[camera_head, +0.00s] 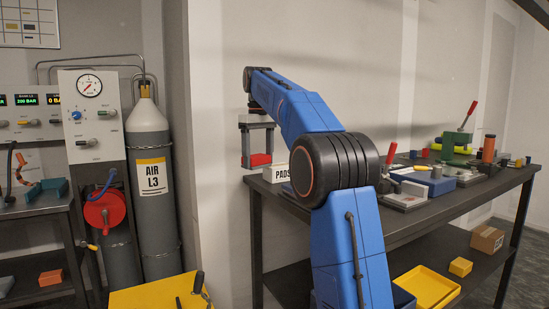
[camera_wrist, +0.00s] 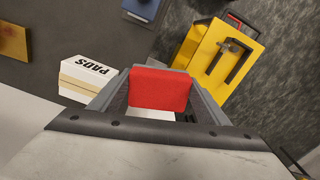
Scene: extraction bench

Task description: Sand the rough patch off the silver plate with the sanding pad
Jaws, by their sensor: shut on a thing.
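My gripper (camera_head: 257,160) hangs past the near left end of the dark bench, in the air, jaws pointing down. It is shut on a red block-shaped pad (camera_head: 261,159), taken to be the sanding pad. In the wrist view the pad (camera_wrist: 160,88) sits between the two fingers. A flat silver-grey plate (camera_head: 405,202) lies on the bench beside a red-handled clamp, right of my arm and well away from the pad. It looks like the silver plate, but no rough patch can be made out on it.
A white box marked PADS (camera_head: 281,173) stands at the bench's left end, close to my gripper. A blue block (camera_head: 424,184), green press (camera_head: 457,146) and other items crowd the bench (camera_head: 455,203). A yellow cart (camera_head: 150,297) and gas cylinder (camera_head: 150,190) stand left.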

